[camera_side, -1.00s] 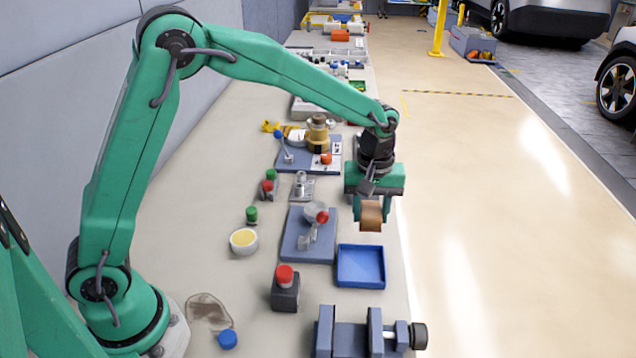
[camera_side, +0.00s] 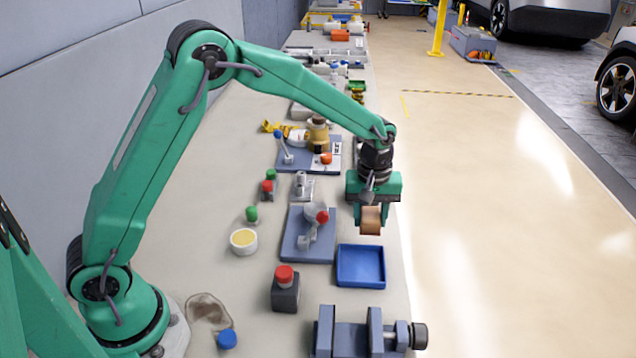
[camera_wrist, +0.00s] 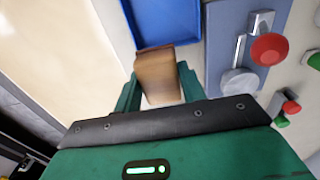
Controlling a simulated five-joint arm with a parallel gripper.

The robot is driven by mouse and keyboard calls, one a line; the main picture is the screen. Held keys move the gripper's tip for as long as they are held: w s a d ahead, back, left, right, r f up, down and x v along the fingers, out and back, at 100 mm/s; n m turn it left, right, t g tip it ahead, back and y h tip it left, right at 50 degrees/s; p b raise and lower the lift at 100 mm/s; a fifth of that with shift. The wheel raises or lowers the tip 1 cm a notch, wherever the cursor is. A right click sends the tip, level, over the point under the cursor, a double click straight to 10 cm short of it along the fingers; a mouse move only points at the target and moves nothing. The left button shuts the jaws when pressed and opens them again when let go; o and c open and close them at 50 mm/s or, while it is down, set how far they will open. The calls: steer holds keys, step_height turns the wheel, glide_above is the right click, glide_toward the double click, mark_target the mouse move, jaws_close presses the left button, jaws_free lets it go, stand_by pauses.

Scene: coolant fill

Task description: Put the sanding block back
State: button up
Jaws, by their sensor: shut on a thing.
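My gripper (camera_side: 370,218) is shut on the sanding block (camera_side: 370,221), a tan-brown block held between the two green fingers. In the side view it hangs near the bench's right edge, just behind the blue tray (camera_side: 361,267). The wrist view shows the block (camera_wrist: 159,78) between the fingers, its far end overlapping the near edge of the blue tray (camera_wrist: 165,40) in the picture. The tray looks empty in the side view. I cannot tell the exact height of the block above the bench.
A grey plate with a red-knobbed lever (camera_side: 308,240) stands left of the tray. A red-button box (camera_side: 285,290) and a vise (camera_side: 362,335) are nearer the camera. A bowl (camera_side: 243,241) and small coloured caps lie further left. Right of the bench is open floor.

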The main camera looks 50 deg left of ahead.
mark_target(365, 211)
steer(key=w+a+f, duration=0.1)
steer(key=a, duration=0.1)
steer(key=w+a+f, duration=0.2)
steer(key=shift+a, duration=0.1)
steer(key=shift+f, duration=0.15)
steer(key=shift+f, duration=1.9)
steer(key=shift+f, duration=0.15)
steer(key=o, duration=0.9)
steer(key=shift+o, duration=0.2)
step_height(365, 211, up, 12)
